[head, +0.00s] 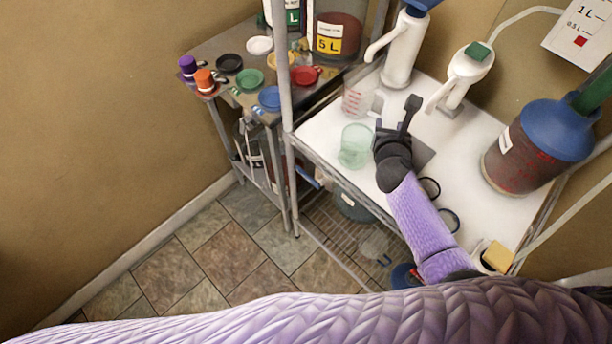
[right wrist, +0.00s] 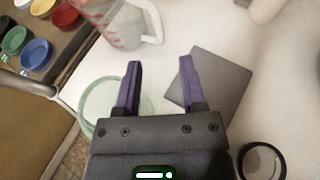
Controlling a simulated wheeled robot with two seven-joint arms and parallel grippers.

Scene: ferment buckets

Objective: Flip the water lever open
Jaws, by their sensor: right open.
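My right gripper (head: 394,121) is over the white worktop, with its dark fingers apart and nothing between them. In the right wrist view the open fingers (right wrist: 160,78) point toward the worktop and the jug. Two white spouted dispensers stand behind the gripper, apart from it: one has a blue top (head: 421,4), the other a green piece (head: 479,51) on its head. I cannot tell which of these, if either, is the water lever. Neither coloured piece shows in the right wrist view. My left gripper is out of view.
A green-tinted glass (head: 355,147) and a clear jug with red marks (head: 357,99) stand close to the right gripper. A grey plate (right wrist: 220,80) lies under it. A blue-lidded bucket (head: 535,150) stands right. A side table (head: 222,45) holds coloured lids.

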